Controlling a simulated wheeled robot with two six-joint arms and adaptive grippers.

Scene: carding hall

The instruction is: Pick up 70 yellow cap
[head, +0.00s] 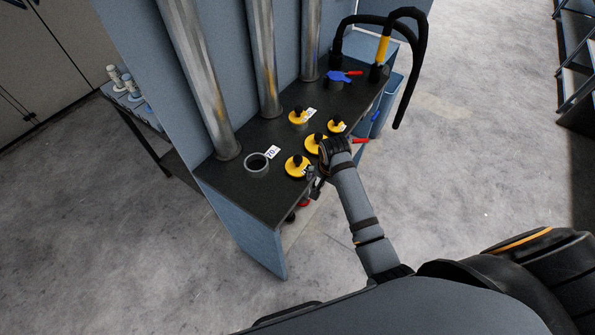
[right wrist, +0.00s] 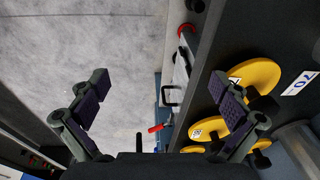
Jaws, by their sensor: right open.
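Several yellow caps with black knobs sit on the dark bench top in the head view: one nearest (head: 294,168), one behind it (head: 311,146), one at right (head: 336,127) and one further back (head: 298,118). Numbers on their tags are too small to read. A "70" label (head: 272,152) lies by an open grey ring (head: 257,164). My right gripper (head: 318,184) is open and empty at the bench's front edge, beside the nearest cap. In the right wrist view a yellow cap (right wrist: 265,73) and another (right wrist: 208,128) lie by the right finger of the open gripper (right wrist: 160,88). My left gripper is not visible.
Metal pipes (head: 264,60) rise from the back of the bench (head: 235,185). A blue-handled fitting (head: 340,76) and black hoses (head: 405,60) stand at its far end. A red handle (head: 360,141) shows close to my right wrist. Grey floor (head: 130,230) is clear at left.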

